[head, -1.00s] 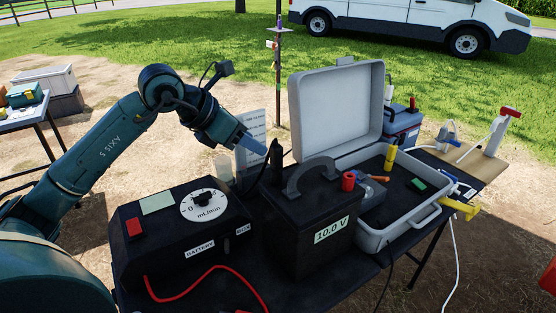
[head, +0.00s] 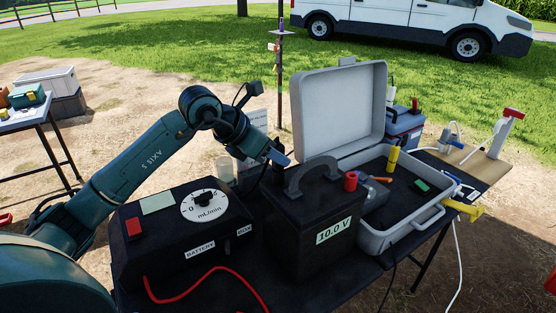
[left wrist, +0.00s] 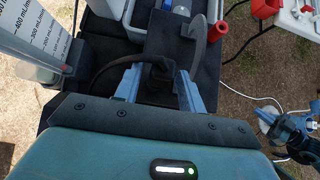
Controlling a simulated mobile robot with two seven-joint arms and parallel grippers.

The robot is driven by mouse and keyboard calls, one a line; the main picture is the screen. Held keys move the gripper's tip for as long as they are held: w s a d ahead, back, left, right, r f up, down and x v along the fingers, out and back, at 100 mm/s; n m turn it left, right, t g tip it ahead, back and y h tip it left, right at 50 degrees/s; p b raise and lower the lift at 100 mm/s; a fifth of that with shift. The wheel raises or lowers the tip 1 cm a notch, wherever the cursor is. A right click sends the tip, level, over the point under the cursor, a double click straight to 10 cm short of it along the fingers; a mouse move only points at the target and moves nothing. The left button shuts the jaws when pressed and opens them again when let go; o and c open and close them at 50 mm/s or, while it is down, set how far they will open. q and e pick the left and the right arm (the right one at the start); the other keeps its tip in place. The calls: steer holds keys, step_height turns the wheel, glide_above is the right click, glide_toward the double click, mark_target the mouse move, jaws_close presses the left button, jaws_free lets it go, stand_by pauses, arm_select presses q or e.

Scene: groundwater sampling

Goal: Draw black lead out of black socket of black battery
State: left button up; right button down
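The black battery (head: 308,235), labelled 10.0 V, stands on the table with a grey handle on top and a red plug (head: 350,181) at its right. The black lead's plug (left wrist: 158,78) stands upright at the battery's left end; in the head view my gripper mostly covers it. The black socket is hidden beneath the plug. My left gripper (head: 281,156) is over the plug. In the left wrist view its blue fingers (left wrist: 160,88) are apart, one either side of the plug, with no clear grip. My right gripper (left wrist: 290,113) shows at the right edge, fingers apart and empty.
The pump box (head: 180,238) with a dial and a red lead stands left of the battery. An open grey case (head: 400,235) with tools is close on the right. A clear cylinder (left wrist: 35,45) stands behind the pump box. A wooden board (head: 470,165) lies farther right.

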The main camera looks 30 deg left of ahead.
arm_select(q)
steer(key=c, duration=0.8)
steer(key=shift+r, duration=0.1)
steer(key=shift+r, duration=0.1)
step_height(320, 180, up, 5)
steer(key=p, duration=0.4)
steer(key=shift+r, duration=0.2)
stand_by(0.3)
steer(key=shift+f, duration=0.1)
